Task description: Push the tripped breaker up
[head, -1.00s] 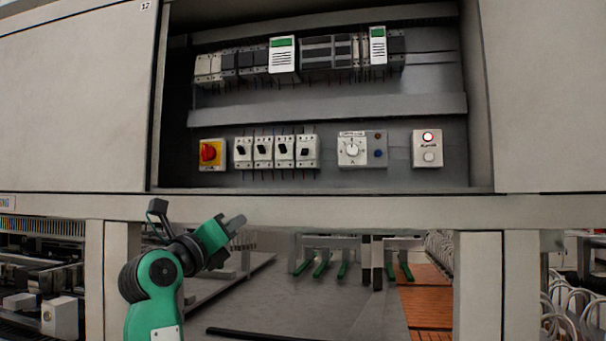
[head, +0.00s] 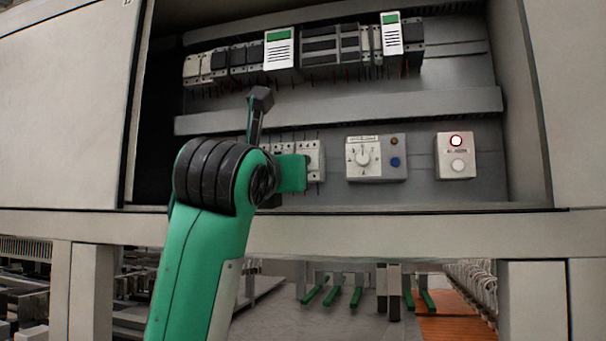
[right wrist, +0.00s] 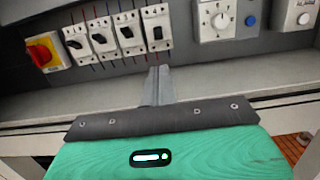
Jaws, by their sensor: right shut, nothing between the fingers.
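A row of white breakers with black toggles sits low in the cabinet. In the right wrist view, the rightmost breaker (right wrist: 157,27) has its toggle standing differently from the other three (right wrist: 103,37), apparently lower. In the head view, the rightmost breaker (head: 313,158) shows beside my green right arm, which hides most of the others. My right gripper (right wrist: 158,73) is shut and empty. Its fingertips point at the rightmost breaker from just below it, apparently not touching. The fingertips are hidden in the head view. My left gripper is not in view.
A red-and-yellow rotary switch (right wrist: 43,50) is left of the breakers. A dial box (head: 363,157) and a lit button box (head: 456,155) are to the right. The cabinet's lower ledge (head: 400,235) runs below. A grey duct (head: 400,112) crosses above.

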